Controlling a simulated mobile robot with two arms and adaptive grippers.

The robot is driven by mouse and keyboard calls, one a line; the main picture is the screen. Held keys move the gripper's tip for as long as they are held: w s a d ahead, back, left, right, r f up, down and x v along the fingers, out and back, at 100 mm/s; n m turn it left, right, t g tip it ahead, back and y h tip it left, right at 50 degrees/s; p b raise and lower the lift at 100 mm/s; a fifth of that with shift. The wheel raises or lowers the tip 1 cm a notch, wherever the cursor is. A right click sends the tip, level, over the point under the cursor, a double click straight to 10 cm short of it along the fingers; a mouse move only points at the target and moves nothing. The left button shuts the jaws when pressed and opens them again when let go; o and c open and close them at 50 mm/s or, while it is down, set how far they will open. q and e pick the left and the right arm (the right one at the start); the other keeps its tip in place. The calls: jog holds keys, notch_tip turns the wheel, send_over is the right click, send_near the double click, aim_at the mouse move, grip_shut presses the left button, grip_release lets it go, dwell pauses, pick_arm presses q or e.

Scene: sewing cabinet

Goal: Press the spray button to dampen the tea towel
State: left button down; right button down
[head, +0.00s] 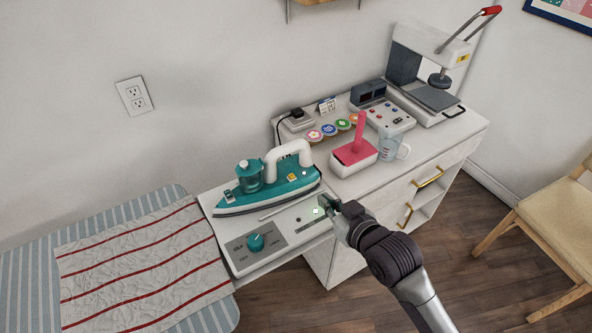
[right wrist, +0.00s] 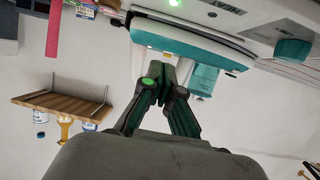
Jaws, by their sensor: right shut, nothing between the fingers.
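The teal and white steam iron (head: 270,183) rests on the white control panel (head: 232,256), right of the board. Small buttons (head: 292,177) show on its body; I cannot read which is the spray button. The white tea towel (head: 140,262) with red stripes lies wrinkled over the striped ironing board (head: 30,262). My right gripper (head: 332,203) is shut and empty at the panel's right end, close beside the green light and apart from the iron. In the right wrist view the shut fingertips (right wrist: 166,74) are below the iron's teal body (right wrist: 190,36). My left gripper is out of view.
The panel has a teal knob (head: 256,242). A pink-handled tool in a white tray (head: 354,165), a clear jug (head: 390,145), a small control box (head: 388,113) and a heat press (head: 432,75) stand on the cabinet. A chair (head: 555,215) stands at right.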

jog(key=shift+n+t+y, duration=0.4)
jog(key=shift+t+y, duration=0.1)
jog(key=shift+y, duration=0.2)
jog(key=r, duration=0.1)
jog(key=a+r, duration=0.1)
jog(key=r, duration=0.1)
jog(key=a+r, duration=0.1)
jog(key=r, duration=0.1)
jog(key=shift+w+r, duration=0.15)
jog(key=shift+w, duration=0.25)
jog(key=shift+w, duration=0.1)
jog(key=p, duration=0.2)
send_over(292, 176)
jog(key=s, duration=0.2)
jog(key=shift+w+d+f, duration=0.1)
jog(key=shift+d+f, duration=0.15)
jog(key=shift+f, duration=0.35)
jog(key=shift+w+d+f, duration=0.1)
jog(key=shift+d+f, duration=0.1)
jog(key=shift+f, duration=0.35)
notch_tip(292, 176, down, 3)
jog(key=shift+r+p, duration=0.15)
jog(key=shift+p, duration=0.15)
jog(key=shift+f, duration=0.7)
